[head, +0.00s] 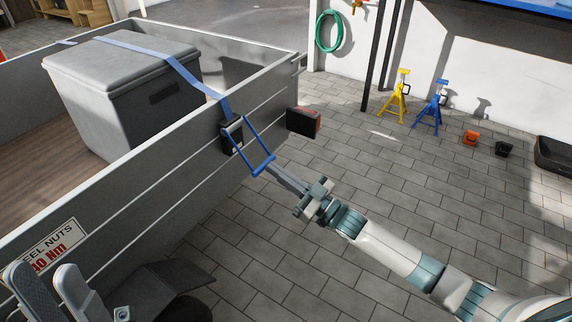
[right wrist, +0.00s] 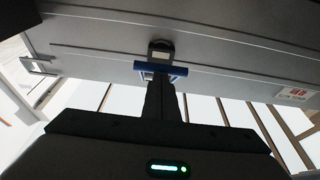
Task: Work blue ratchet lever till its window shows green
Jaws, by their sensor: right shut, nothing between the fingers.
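The blue ratchet lever (head: 262,160) is a U-shaped frame hanging outward from a dark ratchet body (head: 231,139) on the trailer's side wall. In the right wrist view the lever's crossbar (right wrist: 176,69) lies just beyond my fingertips, below the ratchet body (right wrist: 160,47). My right gripper (head: 273,169) is shut and empty, its tips at the lever's lower end; I cannot tell whether they touch. It also shows in the right wrist view (right wrist: 160,82). My left gripper (head: 48,283) is open and empty at the bottom left. The window's colour cannot be made out.
A blue strap (head: 185,70) runs over a grey lidded box (head: 100,85) in the trailer (head: 140,180). A dark lamp block (head: 303,122) juts from the trailer's rear. A yellow stand (head: 398,98) and a blue stand (head: 430,108) stand far off.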

